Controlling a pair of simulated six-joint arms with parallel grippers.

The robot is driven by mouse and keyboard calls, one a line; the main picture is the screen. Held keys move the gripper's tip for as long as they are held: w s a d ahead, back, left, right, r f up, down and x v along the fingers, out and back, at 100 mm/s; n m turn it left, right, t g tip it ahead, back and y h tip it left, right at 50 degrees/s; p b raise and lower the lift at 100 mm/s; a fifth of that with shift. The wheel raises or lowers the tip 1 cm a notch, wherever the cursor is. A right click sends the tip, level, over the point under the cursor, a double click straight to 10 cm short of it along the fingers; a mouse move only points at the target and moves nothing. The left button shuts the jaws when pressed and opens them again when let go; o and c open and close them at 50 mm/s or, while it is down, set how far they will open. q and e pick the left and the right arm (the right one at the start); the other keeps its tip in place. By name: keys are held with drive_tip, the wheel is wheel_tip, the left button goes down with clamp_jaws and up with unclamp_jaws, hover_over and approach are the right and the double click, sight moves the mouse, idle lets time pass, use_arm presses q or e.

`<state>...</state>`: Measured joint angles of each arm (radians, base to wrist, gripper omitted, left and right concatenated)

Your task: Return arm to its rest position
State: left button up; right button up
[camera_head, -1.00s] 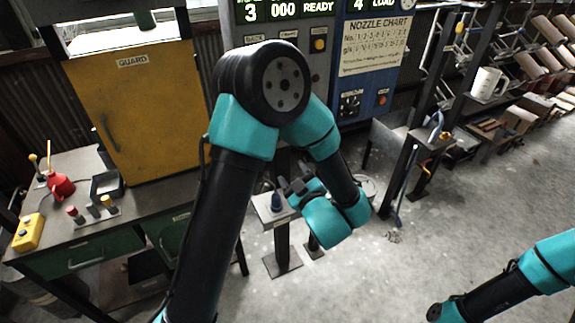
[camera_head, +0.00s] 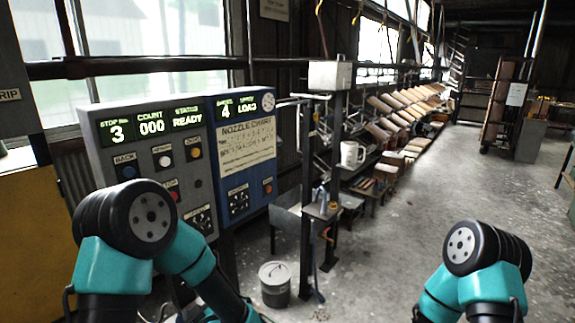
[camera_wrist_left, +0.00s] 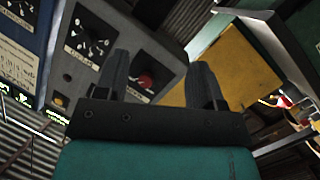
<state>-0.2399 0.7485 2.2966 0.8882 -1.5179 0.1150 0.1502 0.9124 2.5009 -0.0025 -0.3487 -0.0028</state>
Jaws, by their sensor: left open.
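My left gripper (camera_wrist_left: 159,78) shows in the left wrist view with its two dark fingers apart and nothing between them. In the head view my teal and black left arm (camera_head: 140,222) is bent at lower left, and its gripper end is out of the frame at the bottom. My right arm (camera_head: 482,250) stands bent at lower right in the head view, with its gripper out of frame. No object is seen held.
The grey control panel (camera_head: 135,150) and blue nozzle panel (camera_head: 243,150) stand beyond my left arm. The yellow guard (camera_head: 22,220) is at far left. The floor at right is clear.

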use_arm(q)
wheel_tip(320, 180, down, 11)
drive_tip(key=s+m+g+h, duration=0.1)
drive_tip(key=m+g+h, duration=0.1)
drive_tip(key=m+h, duration=0.3)
drive_tip(key=s+d+f+m+g+h, duration=0.2)
drive_tip(key=s+f+m+g+h, duration=0.3)
drive_tip(key=s+f, duration=0.8)
drive_tip(key=s+g+h, duration=0.3)
drive_tip(key=g, duration=0.2)
drive_tip(key=shift+s+d+f+m, duration=0.15)
drive_tip(key=shift+s+d+m, duration=0.1)
drive_tip(key=shift+s+m, duration=0.15)
drive_tip(key=shift+w, duration=0.1)
